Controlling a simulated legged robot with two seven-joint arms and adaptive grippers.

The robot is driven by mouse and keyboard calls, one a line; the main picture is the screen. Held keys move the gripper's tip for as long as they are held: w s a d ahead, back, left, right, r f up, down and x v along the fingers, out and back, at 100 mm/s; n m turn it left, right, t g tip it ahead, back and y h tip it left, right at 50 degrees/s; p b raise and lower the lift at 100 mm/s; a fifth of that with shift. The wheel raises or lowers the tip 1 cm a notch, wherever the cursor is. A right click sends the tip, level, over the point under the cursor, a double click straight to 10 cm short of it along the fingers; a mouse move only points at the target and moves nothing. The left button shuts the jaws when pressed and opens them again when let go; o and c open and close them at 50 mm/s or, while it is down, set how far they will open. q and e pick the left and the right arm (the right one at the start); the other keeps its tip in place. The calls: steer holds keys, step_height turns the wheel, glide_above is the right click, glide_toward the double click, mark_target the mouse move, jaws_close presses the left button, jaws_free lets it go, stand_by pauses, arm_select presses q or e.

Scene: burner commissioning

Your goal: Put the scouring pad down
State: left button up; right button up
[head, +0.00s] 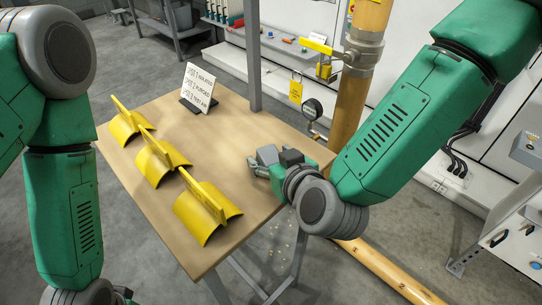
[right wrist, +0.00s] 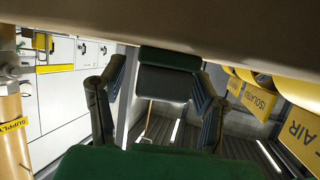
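A scouring pad (right wrist: 168,82), dark grey with a green strip along one edge, sits between the two fingers of my right gripper (right wrist: 160,85) in the right wrist view. The fingers close on its sides. Its green edge is right by the brown table top; I cannot tell whether it touches. In the head view my right gripper (head: 268,159) is low over the right part of the wooden table (head: 225,125), and the pad is hard to make out there. Only a dark bit of my left gripper (head: 124,292) shows at the bottom left; its fingers are hidden.
Three yellow curved pieces with upright labelled plates (head: 206,206) stand in a row along the table's left side. A white text sign (head: 198,88) stands at the back. A yellow pipe with valve and gauge (head: 352,85) rises behind the table's right edge. The table's middle is clear.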

steer(key=shift+r, duration=0.15)
steer(key=p+v, duration=0.4)
steer(key=v, duration=0.8)
